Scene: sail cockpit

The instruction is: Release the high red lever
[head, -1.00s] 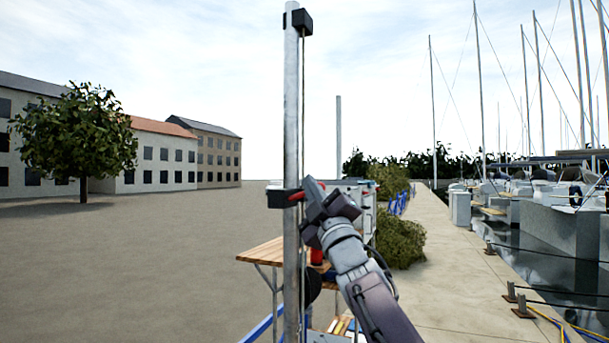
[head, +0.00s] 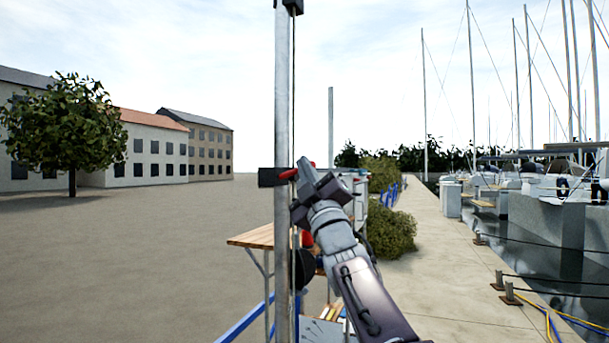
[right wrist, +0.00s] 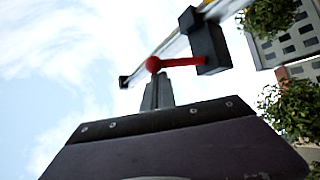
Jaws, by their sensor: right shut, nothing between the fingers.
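The red lever (head: 288,174) sticks out to the right from a black block (head: 268,177) on a tall grey pole (head: 283,110). In the right wrist view the lever (right wrist: 180,62) lies nearly level and ends in a red ball. My right gripper (head: 303,166) is shut and empty, at the lever's right end. In the right wrist view its fingertips (right wrist: 157,80) are just below the red ball; I cannot tell whether they touch it. The gripper partly hides the lever in the head view. My left gripper is out of view.
A second black block (head: 290,6) sits at the pole's top, with a thin dark line running down beside the pole. A wooden table (head: 252,237) stands behind the pole's lower part. Open ground lies left; a walkway (head: 440,260) and moored boats lie right.

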